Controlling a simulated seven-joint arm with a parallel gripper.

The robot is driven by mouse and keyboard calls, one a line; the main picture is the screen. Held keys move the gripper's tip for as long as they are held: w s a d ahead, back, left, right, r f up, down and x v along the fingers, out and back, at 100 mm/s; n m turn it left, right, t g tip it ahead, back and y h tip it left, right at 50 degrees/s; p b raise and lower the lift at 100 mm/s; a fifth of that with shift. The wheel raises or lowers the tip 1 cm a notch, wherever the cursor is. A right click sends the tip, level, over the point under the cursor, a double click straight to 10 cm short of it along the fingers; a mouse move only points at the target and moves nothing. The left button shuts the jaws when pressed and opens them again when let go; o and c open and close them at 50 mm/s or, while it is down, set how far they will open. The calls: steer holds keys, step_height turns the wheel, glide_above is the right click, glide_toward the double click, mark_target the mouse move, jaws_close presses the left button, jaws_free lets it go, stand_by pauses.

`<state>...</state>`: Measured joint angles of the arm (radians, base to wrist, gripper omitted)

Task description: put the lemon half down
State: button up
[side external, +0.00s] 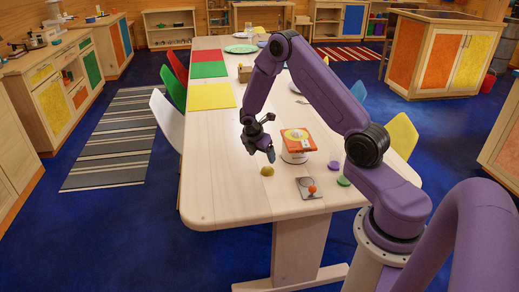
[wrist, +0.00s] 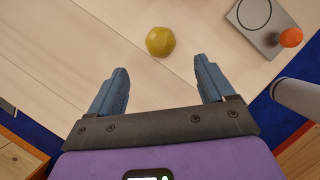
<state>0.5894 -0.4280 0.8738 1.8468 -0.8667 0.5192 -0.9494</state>
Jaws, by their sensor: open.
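The lemon half (side external: 267,171) is a small yellow piece resting on the pale wooden table (side external: 222,190) near its front end. It also shows in the wrist view (wrist: 160,41), ahead of my fingertips and apart from them. My gripper (side external: 271,155) is above the table, a little above the lemon half in the side view. In the wrist view my gripper (wrist: 161,82) has its two blue-grey fingers spread wide with nothing between them.
A grey plate with a dark ring (side external: 308,188) and an orange ball (side external: 312,189) lies right of the lemon half. Purple (side external: 333,166) and green (side external: 344,181) pieces lie further right. The table's left front is clear.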

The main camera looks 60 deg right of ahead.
steer(key=s+a+r+m+t+y, duration=0.15)
steer(key=s+a+r, duration=0.25)
steer(key=a+r, duration=0.45)
steer(key=s+a+r+m, duration=0.2)
steer(key=s+a+r, duration=0.3)
steer(key=a, duration=0.6)
steer(key=s+a+r+y, duration=0.1)
steer(key=s+a+r, duration=0.1)
steer(key=s, duration=0.5)
steer(key=s+a+r+m+g+y, duration=0.1)
steer(key=s+a+r, duration=0.1)
steer(key=s, duration=0.6)
steer(key=s+a+r+m+y, duration=0.1)
steer(key=s+a+r, duration=0.1)
steer(key=s, duration=0.5)
steer(key=shift+s+a+r, duration=0.4)
steer(key=shift+a, duration=0.05)
